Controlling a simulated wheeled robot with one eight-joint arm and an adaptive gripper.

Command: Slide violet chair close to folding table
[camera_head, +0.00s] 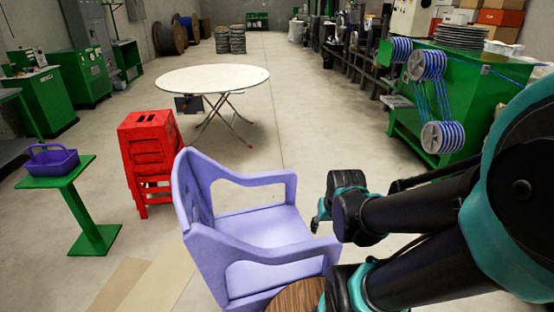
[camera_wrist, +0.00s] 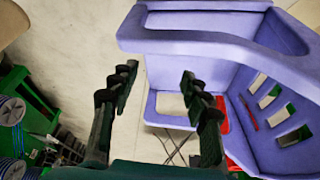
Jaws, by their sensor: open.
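The violet chair (camera_head: 262,230) stands upright on the floor in front of me, its back to the left and its seat facing right. The round white folding table (camera_head: 212,78) stands beyond it, farther back, with open floor between them. My gripper (camera_head: 318,222) is at the chair's right side in the head view, near the ends of the armrests. In the wrist view my gripper (camera_wrist: 155,90) has its two fingers spread apart with nothing between them. The chair (camera_wrist: 205,45) fills the upper right there, with an armrest close to the right finger. I cannot tell whether they touch.
A red stool (camera_head: 150,150) stands left of the chair. A green stand (camera_head: 85,205) with a purple basket (camera_head: 52,160) is farther left. A round wooden top (camera_head: 297,297) is at the bottom. A green machine with blue cable reels (camera_head: 428,66) stands right. The middle aisle is clear.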

